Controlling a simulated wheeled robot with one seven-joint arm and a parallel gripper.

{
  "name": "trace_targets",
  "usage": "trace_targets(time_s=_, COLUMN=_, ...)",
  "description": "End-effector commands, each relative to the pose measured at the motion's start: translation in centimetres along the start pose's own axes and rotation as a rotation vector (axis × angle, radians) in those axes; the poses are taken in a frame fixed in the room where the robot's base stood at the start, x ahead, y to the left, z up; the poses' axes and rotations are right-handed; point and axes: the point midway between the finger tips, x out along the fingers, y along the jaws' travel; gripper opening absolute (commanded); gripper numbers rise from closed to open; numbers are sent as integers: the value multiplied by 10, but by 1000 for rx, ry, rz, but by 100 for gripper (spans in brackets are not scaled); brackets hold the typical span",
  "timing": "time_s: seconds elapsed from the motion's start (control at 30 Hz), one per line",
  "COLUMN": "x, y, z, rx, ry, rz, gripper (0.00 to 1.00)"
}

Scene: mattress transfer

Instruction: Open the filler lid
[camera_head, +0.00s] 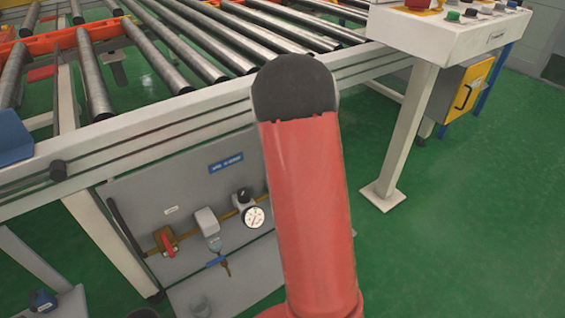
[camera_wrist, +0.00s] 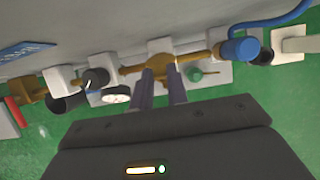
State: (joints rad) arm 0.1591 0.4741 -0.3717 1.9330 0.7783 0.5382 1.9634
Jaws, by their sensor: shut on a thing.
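My gripper (camera_wrist: 163,78) shows in the wrist view with its two dark fingers close together at the brass-coloured pipe row. It is shut on a small brass-coloured part (camera_wrist: 161,71), which looks like the filler lid; its edges are partly hidden by the fingers. The part sits in front of a pale square block. I cannot tell whether the lid is open. In the head view my red arm hides this spot and my gripper.
A blue fitting with hose (camera_wrist: 240,50) is further right. In the head view, a red valve handle (camera_head: 166,242) and roller conveyor (camera_head: 200,50) show; green floor is clear at right.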

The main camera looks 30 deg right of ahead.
Motion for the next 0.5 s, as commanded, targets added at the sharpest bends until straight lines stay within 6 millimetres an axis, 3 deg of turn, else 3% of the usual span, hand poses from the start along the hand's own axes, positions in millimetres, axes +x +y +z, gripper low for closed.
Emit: trace_targets(time_s=0.5, x=-1, y=0, z=1, rx=2, ry=37, rz=-1, gripper=0)
